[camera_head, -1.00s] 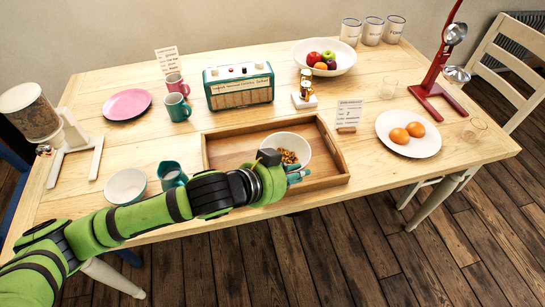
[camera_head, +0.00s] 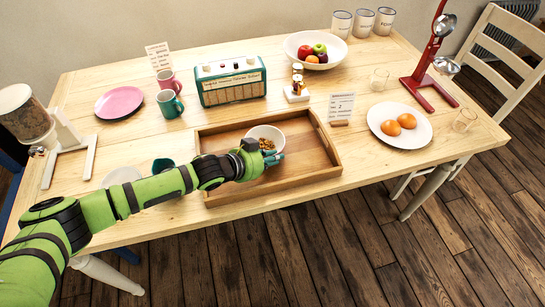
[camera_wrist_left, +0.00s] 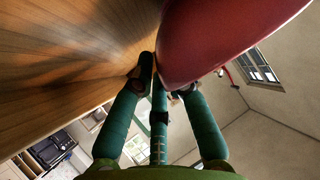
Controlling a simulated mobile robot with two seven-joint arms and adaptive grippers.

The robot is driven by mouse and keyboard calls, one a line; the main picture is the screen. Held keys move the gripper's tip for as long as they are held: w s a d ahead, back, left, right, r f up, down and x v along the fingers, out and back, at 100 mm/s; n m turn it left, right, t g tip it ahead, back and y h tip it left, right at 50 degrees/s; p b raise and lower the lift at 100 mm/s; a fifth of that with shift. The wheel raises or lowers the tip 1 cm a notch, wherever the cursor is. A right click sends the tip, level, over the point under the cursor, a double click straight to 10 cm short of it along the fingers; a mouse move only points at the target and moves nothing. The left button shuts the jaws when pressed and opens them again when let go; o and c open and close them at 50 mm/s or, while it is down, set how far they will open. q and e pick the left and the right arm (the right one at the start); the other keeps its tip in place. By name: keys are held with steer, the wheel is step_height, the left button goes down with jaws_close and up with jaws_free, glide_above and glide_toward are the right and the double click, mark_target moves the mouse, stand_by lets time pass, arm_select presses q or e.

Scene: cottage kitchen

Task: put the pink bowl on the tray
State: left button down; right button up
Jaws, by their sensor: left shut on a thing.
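The bowl (camera_head: 266,133), white inside with brown granola-like pieces in it, is over the back middle part of the wooden tray (camera_head: 322,181). In the left wrist view the bowl's outside (camera_wrist_left: 220,35) is deep pink-red and fills the upper right, close beside a wooden surface. My left gripper (camera_head: 276,159) reaches over the tray from the left and is shut on the bowl's near side. Its fingertips (camera_wrist_left: 165,78) show against the bowl in the wrist view. The arm hides part of the bowl and tray. I cannot tell whether the bowl touches the tray floor.
A teal jug (camera_head: 163,164) and a white bowl (camera_head: 121,174) are partly behind my arm. The tray's right half is clear.

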arm_select(q)
steer(key=shift+f, duration=0.15)
steer(key=shift+f, duration=0.2)
steer(key=c, duration=1.2)
jaws_free()
steer(key=shift+r, duration=0.1)
steer(key=shift+s+r, duration=0.1)
steer(key=shift+r, duration=0.05)
steer(key=v, duration=1.2)
